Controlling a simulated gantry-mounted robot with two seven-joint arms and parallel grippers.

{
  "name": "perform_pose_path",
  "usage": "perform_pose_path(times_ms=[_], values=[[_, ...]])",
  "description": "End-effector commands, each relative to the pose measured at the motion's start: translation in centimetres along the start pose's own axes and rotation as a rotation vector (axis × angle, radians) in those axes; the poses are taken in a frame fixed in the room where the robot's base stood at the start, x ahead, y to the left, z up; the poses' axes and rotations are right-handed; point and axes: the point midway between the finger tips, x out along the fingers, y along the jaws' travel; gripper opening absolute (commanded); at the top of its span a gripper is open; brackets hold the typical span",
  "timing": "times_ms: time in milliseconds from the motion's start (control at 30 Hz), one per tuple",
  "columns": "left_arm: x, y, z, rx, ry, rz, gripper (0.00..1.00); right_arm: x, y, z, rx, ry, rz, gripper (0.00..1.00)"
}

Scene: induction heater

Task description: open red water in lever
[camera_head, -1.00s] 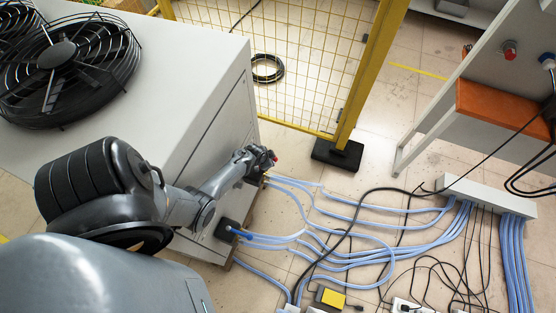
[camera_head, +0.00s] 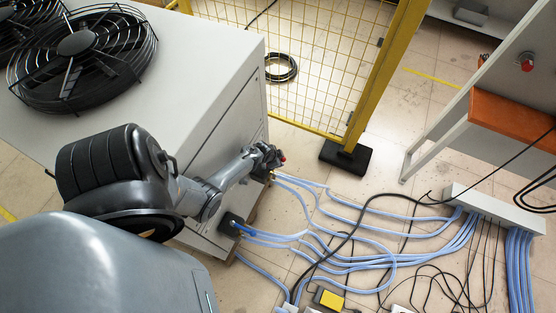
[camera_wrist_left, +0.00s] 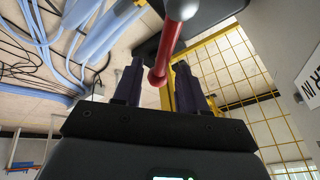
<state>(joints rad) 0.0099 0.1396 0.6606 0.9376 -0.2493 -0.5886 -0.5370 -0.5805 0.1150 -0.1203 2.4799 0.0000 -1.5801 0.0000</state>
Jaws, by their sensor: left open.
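The red lever (camera_wrist_left: 160,62) shows in the left wrist view as a red bar with a pale, rounded upper end. Its lower end lies between the two dark fingers of my left gripper (camera_wrist_left: 158,70). The fingers are apart, with a gap on each side of the lever in this view; I cannot tell if either touches it. The lever's mount is hidden there. My right gripper is out of view.
Blue hoses (camera_head: 350,240) run from the cabinet across the floor to a grey manifold box (camera_head: 492,205). Black cables lie among them. A yellow mesh fence (camera_head: 315,60) with a black foot (camera_head: 345,156) stands behind. A bench with an orange panel (camera_head: 505,120) is at right.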

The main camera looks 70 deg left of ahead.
Motion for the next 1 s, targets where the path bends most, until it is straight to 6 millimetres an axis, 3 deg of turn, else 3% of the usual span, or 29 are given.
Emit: perform_pose_path(times_ms=[267, 467, 700, 1000], values=[[-1.6, -0.4, -0.7, 0.000, 0.000, -0.001, 0.41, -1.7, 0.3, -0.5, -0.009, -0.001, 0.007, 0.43], [-4.2, -0.9, -1.8, 0.002, -0.001, 0.001, 0.41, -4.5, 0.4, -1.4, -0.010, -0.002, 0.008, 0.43], [-6.8, 2.8, -5.1, 0.001, 0.001, 0.004, 0.41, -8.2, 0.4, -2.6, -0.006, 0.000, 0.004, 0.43], [-9.1, 6.6, -8.3, 0.001, 0.001, 0.003, 0.41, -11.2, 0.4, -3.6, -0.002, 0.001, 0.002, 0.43]])
